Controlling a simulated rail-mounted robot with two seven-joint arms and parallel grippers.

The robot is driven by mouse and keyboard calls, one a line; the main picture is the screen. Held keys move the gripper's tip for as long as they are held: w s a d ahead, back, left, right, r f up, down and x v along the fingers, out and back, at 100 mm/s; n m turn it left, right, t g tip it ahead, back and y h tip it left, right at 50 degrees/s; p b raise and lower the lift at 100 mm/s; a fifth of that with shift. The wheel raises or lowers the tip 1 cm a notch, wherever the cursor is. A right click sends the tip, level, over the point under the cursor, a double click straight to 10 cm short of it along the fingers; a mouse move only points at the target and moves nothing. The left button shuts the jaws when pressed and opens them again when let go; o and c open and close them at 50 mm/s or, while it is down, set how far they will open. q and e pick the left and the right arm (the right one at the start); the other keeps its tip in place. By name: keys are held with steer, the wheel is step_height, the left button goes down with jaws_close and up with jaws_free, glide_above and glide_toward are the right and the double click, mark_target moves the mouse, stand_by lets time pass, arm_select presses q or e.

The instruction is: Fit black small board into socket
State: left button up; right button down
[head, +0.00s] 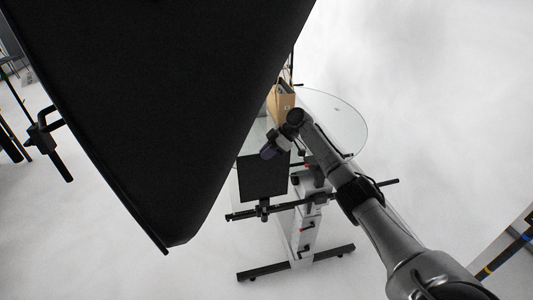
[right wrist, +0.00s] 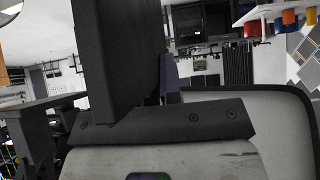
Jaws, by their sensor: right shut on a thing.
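The black small board (head: 262,180) hangs upright below my right gripper (head: 268,152) in the head view. The gripper is shut on its upper edge. In the right wrist view the board (right wrist: 115,60) is a thick dark slab close to the camera, beside a purple-grey finger (right wrist: 169,75). A black clamp (head: 263,208) on a horizontal bar, apparently the socket, sits right at the board's lower edge. I cannot tell whether the board is inside it or just in front. My left gripper is not in view.
A large black panel (head: 150,90) fills the upper left of the head view and hides much behind it. A round glass turntable (head: 345,120) stands behind the gripper, with a tan file box (head: 281,102) on it. The grey stand (head: 306,235) has wide feet.

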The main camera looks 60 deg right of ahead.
steer(key=shift+f+b, duration=0.3)
steer(key=shift+f, duration=0.25)
steer(key=shift+f+b, duration=0.5)
steer(key=shift+f, duration=0.3)
steer(key=shift+f+b, duration=0.75)
steer(key=shift+f, duration=0.35)
steer(key=c, duration=1.2)
jaws_free()
steer(key=shift+r, duration=0.1)
steer(key=b+v, duration=0.1)
steer(key=v, duration=1.1)
steer(key=shift+d, duration=0.1)
steer(key=shift+v, duration=0.85)
